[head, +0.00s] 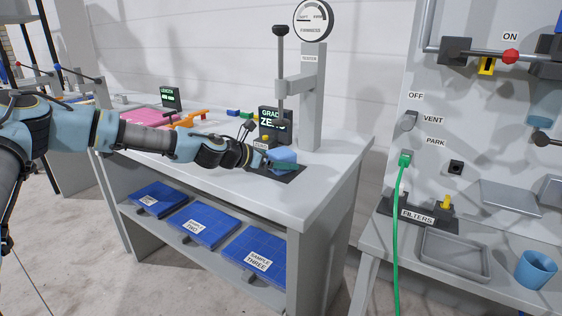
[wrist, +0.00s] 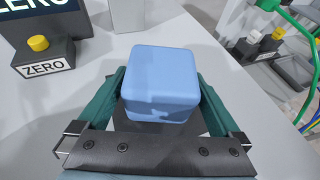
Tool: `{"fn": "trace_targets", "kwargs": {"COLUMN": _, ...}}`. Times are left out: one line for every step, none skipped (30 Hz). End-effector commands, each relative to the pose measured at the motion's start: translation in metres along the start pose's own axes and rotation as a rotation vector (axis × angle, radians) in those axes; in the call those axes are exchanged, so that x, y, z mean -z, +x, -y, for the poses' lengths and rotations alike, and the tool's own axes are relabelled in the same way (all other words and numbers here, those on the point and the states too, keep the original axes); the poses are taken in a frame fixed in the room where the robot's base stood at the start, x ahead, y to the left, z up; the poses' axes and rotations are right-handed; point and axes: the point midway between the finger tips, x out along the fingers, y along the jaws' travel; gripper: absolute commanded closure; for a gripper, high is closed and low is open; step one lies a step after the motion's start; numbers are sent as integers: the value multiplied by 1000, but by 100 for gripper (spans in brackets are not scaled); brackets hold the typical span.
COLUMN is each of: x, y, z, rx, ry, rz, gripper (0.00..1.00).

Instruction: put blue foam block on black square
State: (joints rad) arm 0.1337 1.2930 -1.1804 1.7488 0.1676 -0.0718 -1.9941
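The blue foam block (head: 284,155) is a light blue cube with rounded edges, at the right end of the bench by the grey post. In the wrist view the block (wrist: 160,75) sits between my gripper's two green fingers (wrist: 162,88), which press against its left and right sides. In the head view my gripper (head: 279,164) is at the block from the left. The black square (head: 292,175) lies flat on the bench top under the block and gripper, partly hidden by them. I cannot tell whether the block touches it or is slightly above.
A grey post with a round dial (head: 313,20) and a lever stands just behind the block. A display (head: 271,122) and a yellow ZERO button (wrist: 38,43) stand to the left. Bare bench top lies to the right and in front. A green cable (head: 399,220) hangs farther right.

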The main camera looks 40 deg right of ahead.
Motion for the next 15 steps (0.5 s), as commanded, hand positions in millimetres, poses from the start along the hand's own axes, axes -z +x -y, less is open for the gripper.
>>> {"fn": "trace_targets", "kwargs": {"x": 0, "y": 0, "z": 0, "rx": 0, "ry": 0, "rz": 0, "gripper": 0}}
{"fn": "trace_targets", "kwargs": {"x": 0, "y": 0, "z": 0, "rx": 0, "ry": 0, "rz": 0, "gripper": 0}}
{"fn": "trace_targets", "kwargs": {"x": -2, "y": -1, "z": 0, "rx": 0, "ry": 1, "rz": 0, "gripper": 0}}
{"fn": "trace_targets", "kwargs": {"x": -1, "y": -2, "z": 0, "rx": 0, "ry": 1, "rz": 0, "gripper": 0}}
{"fn": "trace_targets", "kwargs": {"x": -1, "y": -3, "z": -1, "rx": -1, "ry": 0, "rz": 0, "gripper": 0}}
{"fn": "trace_targets", "kwargs": {"x": 0, "y": -7, "z": -1, "rx": -2, "ry": -1, "rz": 0, "gripper": 0}}
{"fn": "trace_targets", "kwargs": {"x": 0, "y": -10, "z": -2, "rx": -3, "ry": -1, "rz": 0, "gripper": 0}}
{"fn": "trace_targets", "kwargs": {"x": 0, "y": -15, "z": -2, "rx": -3, "ry": 0, "rz": 0, "gripper": 0}}
{"fn": "trace_targets", "kwargs": {"x": 1, "y": -21, "z": -2, "rx": -3, "ry": 2, "rz": 0, "gripper": 0}}
{"fn": "trace_targets", "kwargs": {"x": 2, "y": -27, "z": -2, "rx": -4, "ry": 0, "rz": -1, "gripper": 0}}
{"fn": "trace_targets", "kwargs": {"x": 2, "y": -33, "z": -2, "rx": -3, "ry": 0, "rz": 0, "gripper": 0}}
{"fn": "trace_targets", "kwargs": {"x": 2, "y": -42, "z": -2, "rx": -4, "ry": 1, "rz": 0, "gripper": 0}}
{"fn": "trace_targets", "kwargs": {"x": 2, "y": -48, "z": -2, "rx": -3, "ry": 0, "rz": -1, "gripper": 0}}
{"fn": "trace_targets", "kwargs": {"x": 2, "y": -55, "z": -2, "rx": -3, "ry": 0, "rz": -1, "gripper": 0}}
{"fn": "trace_targets", "kwargs": {"x": 2, "y": -64, "z": -2, "rx": -4, "ry": 0, "rz": 0, "gripper": 0}}
